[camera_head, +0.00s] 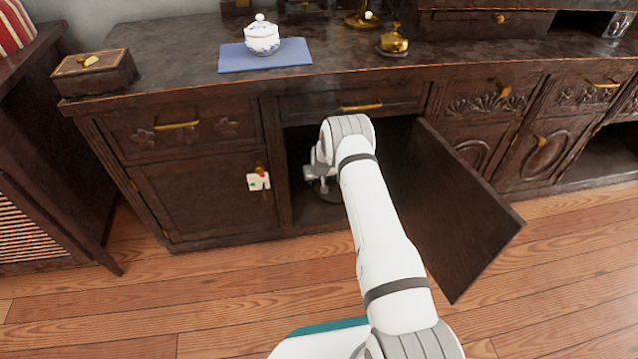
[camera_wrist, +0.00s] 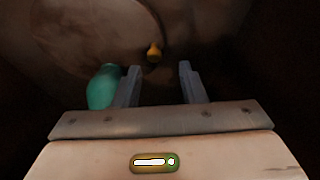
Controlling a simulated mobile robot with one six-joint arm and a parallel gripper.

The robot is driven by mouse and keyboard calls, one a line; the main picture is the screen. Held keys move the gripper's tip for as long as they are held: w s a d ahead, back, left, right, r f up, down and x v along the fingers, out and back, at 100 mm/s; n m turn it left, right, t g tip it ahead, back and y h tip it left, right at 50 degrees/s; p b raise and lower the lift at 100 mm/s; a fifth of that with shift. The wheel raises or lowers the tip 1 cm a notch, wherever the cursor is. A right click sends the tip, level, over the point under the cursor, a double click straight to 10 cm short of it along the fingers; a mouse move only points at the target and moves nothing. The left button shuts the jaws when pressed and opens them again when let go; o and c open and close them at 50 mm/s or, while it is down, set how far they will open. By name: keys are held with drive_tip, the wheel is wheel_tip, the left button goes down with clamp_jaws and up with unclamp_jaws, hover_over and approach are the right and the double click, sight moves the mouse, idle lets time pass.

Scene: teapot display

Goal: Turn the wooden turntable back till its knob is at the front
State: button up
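The wooden turntable (camera_wrist: 95,28) shows in the wrist view as a dim brown disc at the upper left, partly out of frame. A small orange-yellow knob (camera_wrist: 154,52) sits by its near right edge. A teal vase (camera_wrist: 102,88) stands left of my gripper's left finger, which partly overlaps it in the picture. My gripper (camera_wrist: 159,68) is open, its two fingers apart with nothing between them. The knob appears just beyond the fingertips, between them in the picture; I see no contact. In the head view my arm reaches into the open cabinet and hides most of its inside.
The cabinet door (camera_head: 455,215) stands open to the right of my arm. The closed left door (camera_head: 205,195) has a tag (camera_head: 258,181) on its handle. On the top stand a lidded white-and-blue pot (camera_head: 262,40) on a blue mat (camera_head: 233,60) and a wooden box (camera_head: 95,75).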

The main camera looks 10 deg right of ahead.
sight(317, 184)
drive_tip(key=x, duration=0.1)
drive_tip(key=b+x, duration=0.1)
drive_tip(key=x, duration=0.1)
drive_tip(key=b+x, duration=0.1)
drive_tip(key=shift+w+d+f, duration=0.1)
drive_tip(key=shift+d+f, duration=0.2)
drive_tip(key=shift+f, duration=0.1)
clamp_jaws()
idle(0.3)
